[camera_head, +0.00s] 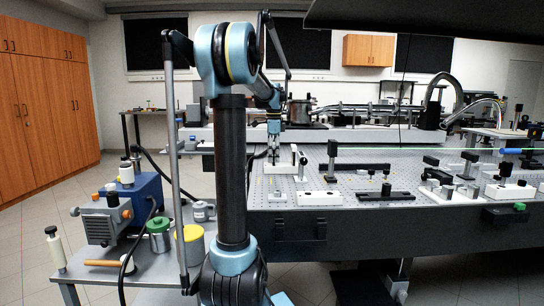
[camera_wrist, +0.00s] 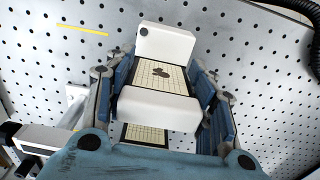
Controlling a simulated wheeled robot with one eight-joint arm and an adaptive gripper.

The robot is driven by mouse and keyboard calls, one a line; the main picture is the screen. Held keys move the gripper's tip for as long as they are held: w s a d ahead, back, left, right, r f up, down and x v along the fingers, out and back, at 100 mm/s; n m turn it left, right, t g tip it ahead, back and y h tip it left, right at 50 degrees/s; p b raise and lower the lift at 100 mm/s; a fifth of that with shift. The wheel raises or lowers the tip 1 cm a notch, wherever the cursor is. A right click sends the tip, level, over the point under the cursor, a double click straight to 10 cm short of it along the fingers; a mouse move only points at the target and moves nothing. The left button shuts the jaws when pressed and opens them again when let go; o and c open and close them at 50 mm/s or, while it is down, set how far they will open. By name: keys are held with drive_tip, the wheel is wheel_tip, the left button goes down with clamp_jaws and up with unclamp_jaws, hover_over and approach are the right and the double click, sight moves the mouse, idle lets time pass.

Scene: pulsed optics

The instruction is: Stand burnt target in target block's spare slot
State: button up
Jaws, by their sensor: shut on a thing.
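The burnt target (camera_wrist: 160,76) is a pale gridded card with dark burn marks, seen in the wrist view. My gripper (camera_wrist: 163,88) is shut on it, with a blue-padded finger at each side. A white block piece with a dark screw (camera_wrist: 168,44) is just beyond the card, and a white bar (camera_wrist: 158,108) crosses on the near side. A second gridded surface (camera_wrist: 145,134) shows below the bar, partly hidden. In the head view my gripper (camera_head: 274,160) points down over the white target block (camera_head: 283,168). Whether the card sits in a slot cannot be told.
The perforated optics table (camera_wrist: 262,75) lies around the block, with a yellow strip (camera_wrist: 82,30) on it. A green beam (camera_head: 460,150) crosses further right.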

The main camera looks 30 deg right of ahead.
drive_tip(key=shift+f, duration=0.45)
drive_tip(key=o, duration=1.6)
wheel_tip(320, 180, up, 16)
drive_tip(key=shift+w+f, duration=0.1)
